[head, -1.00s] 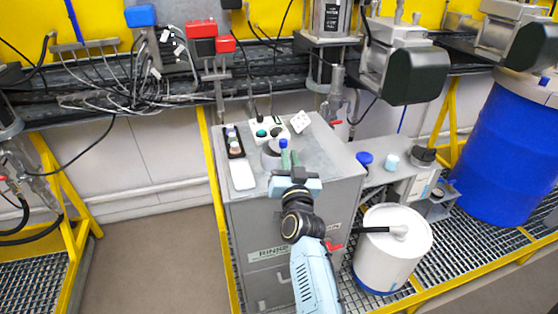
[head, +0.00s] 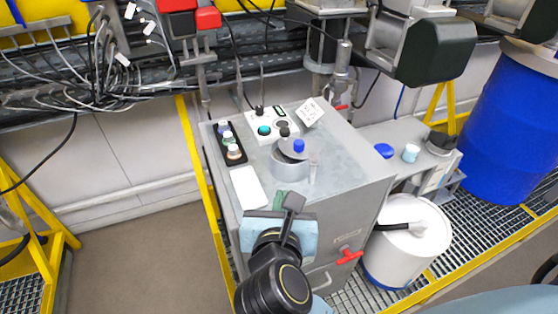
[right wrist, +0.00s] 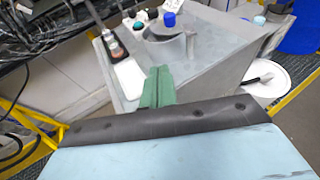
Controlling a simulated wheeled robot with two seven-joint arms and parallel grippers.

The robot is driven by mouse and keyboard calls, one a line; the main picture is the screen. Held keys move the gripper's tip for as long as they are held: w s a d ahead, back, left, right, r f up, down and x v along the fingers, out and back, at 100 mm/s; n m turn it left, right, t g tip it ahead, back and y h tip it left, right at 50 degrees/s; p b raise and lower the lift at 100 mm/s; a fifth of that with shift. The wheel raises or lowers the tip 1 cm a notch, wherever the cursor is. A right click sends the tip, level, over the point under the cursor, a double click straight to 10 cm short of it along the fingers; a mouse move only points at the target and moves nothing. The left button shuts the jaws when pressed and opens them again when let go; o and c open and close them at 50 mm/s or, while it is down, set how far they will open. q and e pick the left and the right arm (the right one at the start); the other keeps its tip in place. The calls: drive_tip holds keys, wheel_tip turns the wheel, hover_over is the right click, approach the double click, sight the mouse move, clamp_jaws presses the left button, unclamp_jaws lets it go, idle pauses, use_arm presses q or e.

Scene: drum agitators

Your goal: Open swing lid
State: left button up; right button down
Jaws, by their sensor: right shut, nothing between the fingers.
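A round grey metal pot (head: 290,170) stands on the cabinet top, with a flat lid (head: 290,150) and a blue knob (head: 299,146) at its top. I cannot tell how far the lid is swung. The pot (right wrist: 165,47) and blue knob (right wrist: 169,19) also show at the top of the right wrist view. My right gripper (head: 279,203) is at the cabinet's front edge, in front of the pot and apart from it. Its green fingers (right wrist: 157,88) are together and empty in the right wrist view. My left gripper is not in view.
A black tray of small jars (head: 232,145), a white pad (head: 248,188) and a control box (head: 272,125) share the cabinet top (head: 340,165). A red handle (head: 349,256) is on its front. A white drum (head: 412,245) stands at the right.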

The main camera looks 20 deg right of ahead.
drive_tip(key=p, duration=0.2)
approach(287, 154)
drive_tip(key=x, duration=0.4)
drive_tip(key=shift+w+f, duration=0.1)
drive_tip(key=shift+w+d, duration=0.3)
drive_tip(key=shift+w, duration=0.2)
drive_tip(key=shift+w+f, duration=0.1)
